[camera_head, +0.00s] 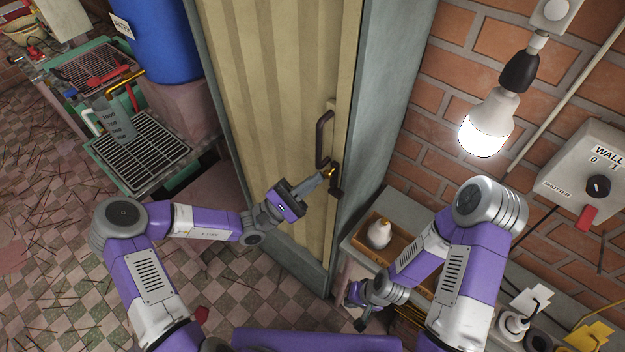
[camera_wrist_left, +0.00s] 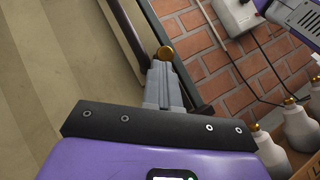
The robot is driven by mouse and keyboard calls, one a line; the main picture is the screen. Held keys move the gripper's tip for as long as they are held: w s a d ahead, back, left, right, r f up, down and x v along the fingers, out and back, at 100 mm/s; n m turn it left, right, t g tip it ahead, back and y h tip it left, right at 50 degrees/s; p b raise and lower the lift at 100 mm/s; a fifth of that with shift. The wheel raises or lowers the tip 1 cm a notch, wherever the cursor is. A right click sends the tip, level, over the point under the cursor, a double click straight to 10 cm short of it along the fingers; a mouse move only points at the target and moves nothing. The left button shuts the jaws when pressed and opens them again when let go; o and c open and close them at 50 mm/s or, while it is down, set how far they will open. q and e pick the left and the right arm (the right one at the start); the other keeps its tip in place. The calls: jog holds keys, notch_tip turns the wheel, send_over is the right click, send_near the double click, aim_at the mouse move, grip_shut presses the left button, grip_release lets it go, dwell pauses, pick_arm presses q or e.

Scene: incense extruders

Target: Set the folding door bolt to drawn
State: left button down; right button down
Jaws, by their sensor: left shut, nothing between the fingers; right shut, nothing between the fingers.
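The tan folding door (camera_head: 285,100) stands upright in a grey-green frame. A dark vertical handle (camera_head: 321,138) is on its right edge. My right gripper (camera_head: 360,318) is low, by the bench right of the door, shut and empty.
A wooden tray with a white bulb (camera_head: 379,234) stands on the bench beside the door frame. A lit bulb (camera_head: 488,125) hangs by the brick wall, left of a grey switch box (camera_head: 590,175). A blue barrel (camera_head: 160,40) and green-framed racks (camera_head: 140,150) are at left.

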pick_arm(q)
jog(key=shift+r, duration=0.2)
jog(key=w+f+b+v, duration=0.2)
jog(key=v, duration=1.1)
jog(key=s+d+f+m+g+y, duration=0.3)
jog(key=s+d+f+g+y, duration=0.2)
jog(key=s+f+g, duration=0.3)
jog(key=s+d+f+m+g+y, duration=0.3)
jog(key=s+d+f+g+y, duration=0.25)
jog(key=s+f, duration=0.35)
jog(key=w+a+f+m+t+y, duration=0.1)
jog(key=a+f+m+t+y, duration=0.3)
jog(key=a+f+y, duration=0.4)
jog(key=shift+w+f+m, duration=0.35)
jog(key=shift+f+m, duration=0.05)
jog(key=shift+f, duration=0.3)
